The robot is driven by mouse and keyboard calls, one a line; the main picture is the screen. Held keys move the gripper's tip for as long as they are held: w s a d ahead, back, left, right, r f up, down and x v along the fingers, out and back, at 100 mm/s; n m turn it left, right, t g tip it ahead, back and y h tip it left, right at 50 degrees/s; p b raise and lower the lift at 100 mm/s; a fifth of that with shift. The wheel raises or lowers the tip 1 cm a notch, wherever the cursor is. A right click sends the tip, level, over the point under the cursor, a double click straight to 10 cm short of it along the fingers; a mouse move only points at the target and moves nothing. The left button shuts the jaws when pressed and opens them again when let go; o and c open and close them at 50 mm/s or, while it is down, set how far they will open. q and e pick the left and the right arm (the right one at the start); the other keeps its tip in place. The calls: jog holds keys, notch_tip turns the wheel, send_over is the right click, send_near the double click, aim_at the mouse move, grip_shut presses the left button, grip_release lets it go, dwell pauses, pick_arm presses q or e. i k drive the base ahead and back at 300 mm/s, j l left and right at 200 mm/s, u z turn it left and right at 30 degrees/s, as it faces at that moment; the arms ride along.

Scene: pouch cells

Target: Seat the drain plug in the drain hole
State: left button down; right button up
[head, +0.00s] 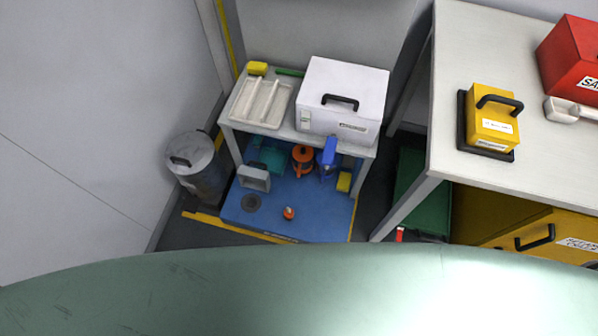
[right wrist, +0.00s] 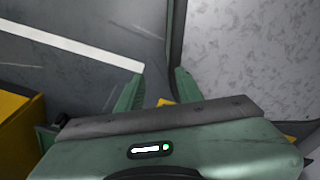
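The drain plug (head: 289,213), small with an orange body, stands on the blue floor (head: 315,224) of the low bay under the small grey bench. The drain hole (head: 251,203) looks like a dark round patch in that floor, left of the plug. The plug is apart from the hole. My right gripper (right wrist: 158,88) shows in the right wrist view with its two green fingers spread and nothing between them, above grey floor. The head view shows neither gripper, and the plug and hole are not seen in the right wrist view.
A grey handled item (head: 254,178), an orange-black container (head: 303,158) and a blue item (head: 328,158) stand behind the plug. A lidded bin (head: 195,165) stands left. A white box (head: 342,95) sits on the bench (head: 285,130) overhead. A larger table (head: 450,120) stands right.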

aim_at(323, 214)
jog(key=k+j, duration=0.15)
jog(key=k, duration=0.3)
jog(key=k+j, duration=0.1)
jog(key=k, duration=0.4)
jog(key=i+j+z, duration=0.05)
